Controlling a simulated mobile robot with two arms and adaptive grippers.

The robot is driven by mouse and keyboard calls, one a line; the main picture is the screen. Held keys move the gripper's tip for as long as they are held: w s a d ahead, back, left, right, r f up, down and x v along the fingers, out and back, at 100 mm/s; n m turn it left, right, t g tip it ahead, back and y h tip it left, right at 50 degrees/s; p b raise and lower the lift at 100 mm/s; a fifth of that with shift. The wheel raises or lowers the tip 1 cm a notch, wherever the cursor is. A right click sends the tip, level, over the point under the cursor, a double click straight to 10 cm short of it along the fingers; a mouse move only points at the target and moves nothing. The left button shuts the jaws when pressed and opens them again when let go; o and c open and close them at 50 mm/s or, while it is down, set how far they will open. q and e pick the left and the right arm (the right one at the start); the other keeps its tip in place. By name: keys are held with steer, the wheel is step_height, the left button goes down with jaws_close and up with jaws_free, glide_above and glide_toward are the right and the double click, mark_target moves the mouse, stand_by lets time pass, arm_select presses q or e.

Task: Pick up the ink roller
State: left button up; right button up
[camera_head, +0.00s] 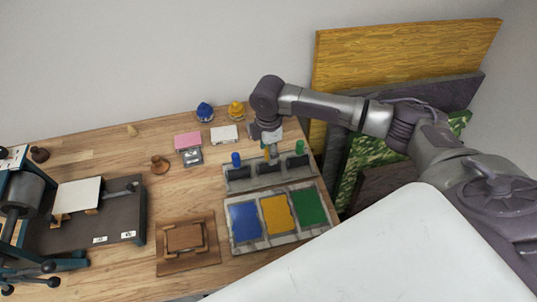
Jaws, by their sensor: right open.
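A grey roller rack (242,184) on the wooden table holds three ink rollers with dark cylinders. The left roller has a blue handle (236,158) and the right one a green handle (299,147). The middle roller (268,168) is partly hidden by my right gripper (271,155), and a bit of orange-yellow shows at its handle. My right gripper is open and points down over the middle roller, close around or just above its handle. Whether it touches the handle I cannot tell. My left gripper is not in view.
An ink tray (262,244) with blue, yellow and green fields lies in front of the rack. Blue (205,112) and yellow (236,110) bottles stand behind. A wooden block (185,237) lies at front left, a press (95,215) at far left. Boards (400,55) lean at right.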

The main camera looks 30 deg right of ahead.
jaws_close()
steer(key=shift+r, duration=0.2)
steer(key=shift+w+r, duration=0.1)
steer(key=shift+r, duration=0.15)
steer(key=r, duration=0.1)
steer(key=r+b, duration=0.2)
steer(key=shift+s+d+r, duration=0.25)
steer(key=shift+s+d, duration=0.05)
steer(key=shift+s, duration=0.05)
steer(key=s+d+r+b, duration=0.2)
steer(key=s+d+r, duration=0.4)
steer(key=s+d, duration=0.1)
steer(key=shift+s+r, duration=0.35)
steer(key=shift+s, duration=0.35)
steer(key=shift+a, duration=0.1)
